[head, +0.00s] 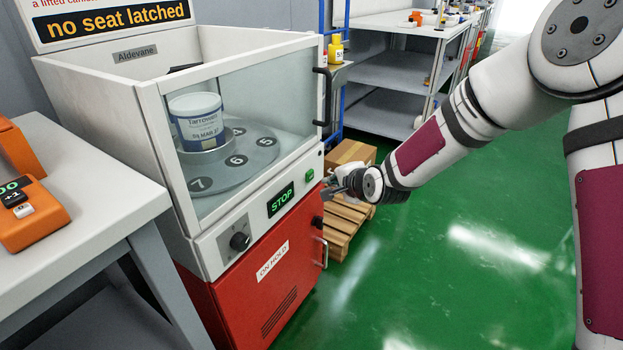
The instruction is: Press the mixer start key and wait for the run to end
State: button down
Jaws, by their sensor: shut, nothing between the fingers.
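The mixer (100,85) is a white cabinet with a clear window and a red lower front. Inside, a white and blue canister (197,122) stands upright on a grey turntable (258,153) with numbered seats. The front strip has a dark display (281,199) reading STOP in green, a small green key (309,175) at its right and a black knob (240,241) at its left. My gripper (328,190) is shut and empty, at the cabinet's right front edge, just right of and below the green key. I cannot tell whether its tips touch the cabinet.
A black handle (322,97) sits on the window's right edge. The red front carries an ON HOLD label (272,261) and a metal handle (321,252). A cardboard box (352,153) and wooden pallet (343,226) lie behind my gripper. Green floor (450,290) is clear at right.

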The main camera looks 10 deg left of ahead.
aim_at(310, 176)
jog(key=shift+w+a, duration=0.3)
jog(key=shift+a, duration=0.6)
dwell(0.9)
jog(key=shift+w+a, duration=0.15)
jog(key=shift+a, duration=0.2)
